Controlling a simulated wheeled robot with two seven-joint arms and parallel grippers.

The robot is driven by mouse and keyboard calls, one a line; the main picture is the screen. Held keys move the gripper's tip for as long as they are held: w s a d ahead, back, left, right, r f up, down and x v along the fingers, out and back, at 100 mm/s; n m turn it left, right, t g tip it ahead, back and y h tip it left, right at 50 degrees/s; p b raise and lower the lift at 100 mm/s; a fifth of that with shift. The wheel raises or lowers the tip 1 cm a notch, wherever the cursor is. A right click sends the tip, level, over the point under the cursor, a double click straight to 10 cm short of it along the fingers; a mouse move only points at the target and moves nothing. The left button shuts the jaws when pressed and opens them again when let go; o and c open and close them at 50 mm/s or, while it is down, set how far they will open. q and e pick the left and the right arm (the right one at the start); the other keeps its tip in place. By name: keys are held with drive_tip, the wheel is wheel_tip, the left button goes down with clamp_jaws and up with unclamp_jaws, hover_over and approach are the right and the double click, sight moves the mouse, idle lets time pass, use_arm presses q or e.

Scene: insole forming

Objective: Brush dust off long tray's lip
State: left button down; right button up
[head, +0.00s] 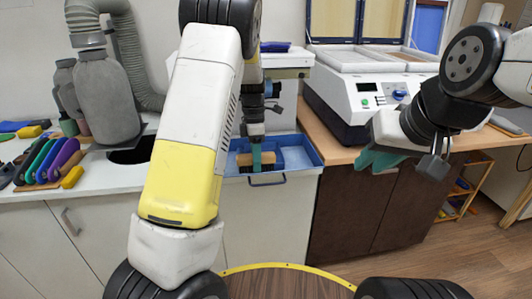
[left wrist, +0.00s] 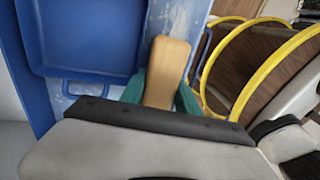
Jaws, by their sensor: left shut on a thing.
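My left gripper (head: 257,158) reaches down into the blue long tray (head: 315,150) at the counter's front. Its green fingers are shut on a wooden brush (head: 243,159). In the left wrist view the brush (left wrist: 167,65) shows as a tan block between the green fingers (left wrist: 160,97), over the blue tray's edge. Whitish patches, like dust, mark the blue surface (left wrist: 108,92) there. The bristles are hidden, and I cannot tell whether they touch the lip. My right gripper (head: 380,158) has green fingers and hangs empty before the wooden counter; its opening is unclear.
A smaller, darker blue tray (left wrist: 85,35) sits inside the long tray. A white heating machine (head: 360,95) stands on the right counter. Several coloured insole-like pieces (head: 48,160) and a grey bottle (head: 105,98) are at the left.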

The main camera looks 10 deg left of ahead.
sight(241, 156)
use_arm(q)
drive_tip(key=shift+s+a+f, duration=0.1)
drive_tip(key=shift+s+a, duration=0.1)
drive_tip(key=shift+a, duration=0.55)
drive_tip(key=shift+s+a+r, duration=0.1)
drive_tip(key=shift+s+a, duration=0.15)
drive_tip(key=shift+a, duration=0.55)
drive_tip(key=shift+s+a+f, duration=0.1)
drive_tip(key=shift+s+a, duration=0.1)
drive_tip(key=shift+a, duration=0.55)
drive_tip(key=shift+s+d+v, duration=0.1)
drive_tip(key=shift+s+v, duration=0.15)
drive_tip(key=shift+v, duration=1.05)
drive_tip(key=shift+s+d+v, duration=0.1)
drive_tip(key=shift+s+v, duration=0.2)
drive_tip(key=shift+v, duration=1.05)
drive_tip(key=shift+s+v, duration=0.25)
drive_tip(key=shift+v, duration=1.05)
